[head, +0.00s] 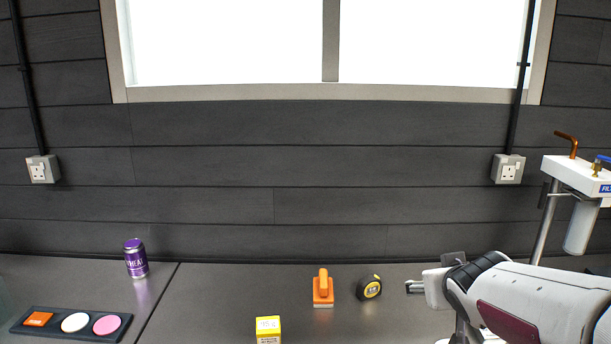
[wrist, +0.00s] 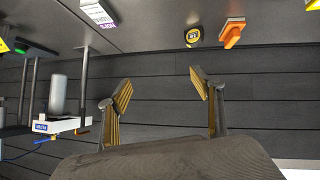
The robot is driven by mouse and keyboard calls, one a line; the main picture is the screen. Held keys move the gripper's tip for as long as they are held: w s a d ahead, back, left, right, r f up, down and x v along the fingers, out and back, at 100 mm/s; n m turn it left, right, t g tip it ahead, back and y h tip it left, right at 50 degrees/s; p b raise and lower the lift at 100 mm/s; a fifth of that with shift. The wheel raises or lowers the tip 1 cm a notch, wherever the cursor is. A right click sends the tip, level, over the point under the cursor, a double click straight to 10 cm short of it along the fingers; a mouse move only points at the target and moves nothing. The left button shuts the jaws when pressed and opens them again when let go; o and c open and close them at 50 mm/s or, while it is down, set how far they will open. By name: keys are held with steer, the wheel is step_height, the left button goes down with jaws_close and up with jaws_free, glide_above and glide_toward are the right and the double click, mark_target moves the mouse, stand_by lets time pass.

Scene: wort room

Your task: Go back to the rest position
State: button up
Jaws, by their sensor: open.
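My gripper (head: 415,287) is at the right of the head view, over the counter and pointing left, partly hidden by my own arm. In the wrist view my gripper (wrist: 161,88) has its two fingers spread apart with nothing between them. The tape measure (head: 369,287), black and yellow, is just left of it in the head view. It also shows at the top of the wrist view (wrist: 194,36). An orange-handled tool (head: 323,290) stands left of the tape measure, and shows in the wrist view too (wrist: 231,33).
A yellow box (head: 268,329) stands at the front edge of the head view. A purple can (head: 135,258) and a dark tray (head: 53,328) with three pieces are at left. A white filter unit (head: 578,174) is at right. A white-and-purple carton (wrist: 97,12) shows in the wrist view.

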steer(key=s+a+f+g, duration=0.1)
steer(key=s+a, duration=0.2)
steer(key=s, duration=0.7)
steer(key=s+a+f+g+y, duration=0.1)
steer(key=s+a+f+g, duration=0.1)
steer(key=s, duration=0.8)
steer(key=s+a+f+g+y, duration=0.1)
steer(key=s+a+g, duration=0.1)
steer(key=s, duration=0.8)
steer(key=shift+a+f, duration=0.3)
steer(key=shift+a, duration=0.55)
